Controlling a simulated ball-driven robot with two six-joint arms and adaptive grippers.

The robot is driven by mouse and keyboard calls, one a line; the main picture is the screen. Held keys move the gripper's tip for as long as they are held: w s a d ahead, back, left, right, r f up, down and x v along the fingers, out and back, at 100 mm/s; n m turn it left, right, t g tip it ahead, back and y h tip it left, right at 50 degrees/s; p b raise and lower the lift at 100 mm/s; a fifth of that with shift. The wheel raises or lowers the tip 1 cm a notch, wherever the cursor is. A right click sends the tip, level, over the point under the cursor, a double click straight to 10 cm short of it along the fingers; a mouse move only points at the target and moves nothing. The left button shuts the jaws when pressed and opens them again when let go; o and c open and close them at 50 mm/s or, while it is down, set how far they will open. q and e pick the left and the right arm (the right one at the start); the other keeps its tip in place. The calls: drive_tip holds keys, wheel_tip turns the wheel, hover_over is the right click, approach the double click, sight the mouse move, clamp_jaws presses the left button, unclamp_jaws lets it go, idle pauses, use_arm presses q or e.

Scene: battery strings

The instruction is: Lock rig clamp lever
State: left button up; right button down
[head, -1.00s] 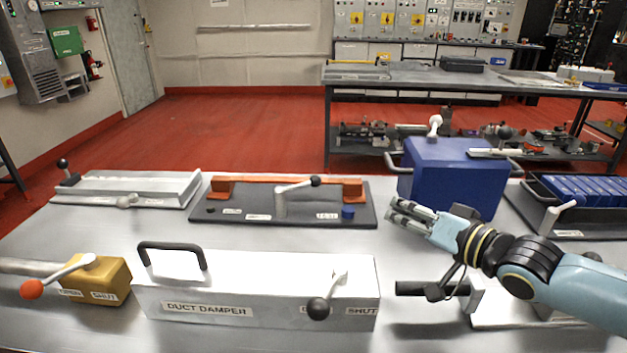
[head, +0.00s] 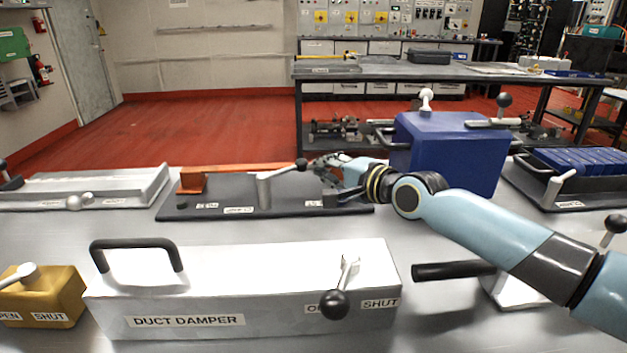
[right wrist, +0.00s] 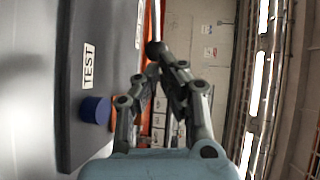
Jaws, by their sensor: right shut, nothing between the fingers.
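The rig is a dark flat plate (head: 225,195) with an orange bar (head: 235,170) along its back. Its grey clamp lever (head: 264,186) stands on a post mid-plate, with the arm pointing right and slightly up to a black knob (head: 302,164). My right gripper (head: 318,166) is shut and empty, just right of the knob. In the right wrist view the closed fingertips (right wrist: 155,68) are at the black knob (right wrist: 153,49); I cannot tell whether they touch. A blue knob (right wrist: 96,109) and a TEST label (right wrist: 88,66) sit on the plate. My left gripper is out of view.
A white duct damper box (head: 240,285) with a black handle stands in front of the rig. A blue box (head: 450,155) stands to the right, behind my right forearm. A grey tray (head: 100,187) lies left, a yellow valve block (head: 45,297) front left.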

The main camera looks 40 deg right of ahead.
sight(306, 163)
drive_tip(key=b+x, duration=0.1)
drive_tip(key=x, duration=0.2)
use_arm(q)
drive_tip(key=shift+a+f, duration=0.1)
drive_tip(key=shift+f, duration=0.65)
use_arm(e)
drive_tip(key=shift+w, duration=0.1)
drive_tip(key=shift+w+d+b, duration=0.15)
drive_tip(key=shift+w+b, duration=0.1)
drive_tip(key=shift+w, duration=0.6)
drive_tip(key=shift+w+d+b, duration=0.2)
drive_tip(key=shift+w, duration=0.7)
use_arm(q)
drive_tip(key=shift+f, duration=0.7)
use_arm(e)
drive_tip(key=shift+w+a+r, duration=0.1)
drive_tip(key=shift+w+a, duration=0.05)
drive_tip(key=shift+w, duration=1.2)
drive_tip(key=shift+w, duration=0.15)
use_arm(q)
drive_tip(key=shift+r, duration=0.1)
